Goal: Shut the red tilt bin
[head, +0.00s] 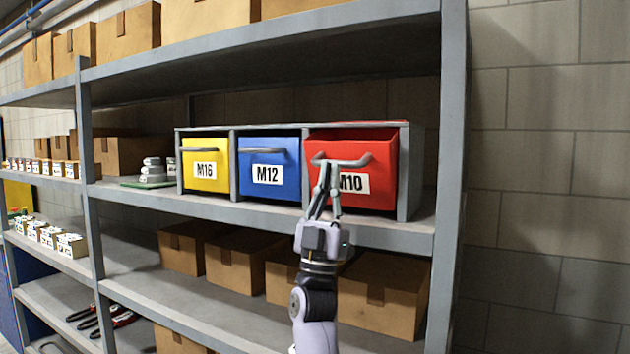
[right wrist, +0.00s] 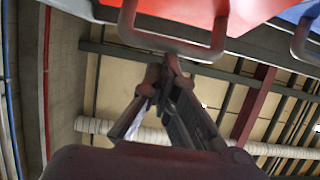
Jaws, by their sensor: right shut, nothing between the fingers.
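The red tilt bin (head: 385,170), labelled M10, sits at the right end of a row of three bins in a grey housing. Its front leans out at the top, and a strip of its darker inside shows above the front edge. Its grey bar handle (head: 355,162) runs across the upper front. My right gripper (head: 327,166) is shut and empty, its fingertips at the left part of the handle and in front of the bin. In the right wrist view the fingertips (right wrist: 172,62) are close to the handle (right wrist: 170,42); I cannot tell if they touch. My left gripper is not in view.
The blue M12 bin (head: 270,185) and yellow M16 bin (head: 205,178) stand left of the red one, looking closed. A grey shelf post (head: 452,180) rises to the right. Cardboard boxes (head: 235,266) fill the shelf below. A shelf board (head: 300,40) hangs above.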

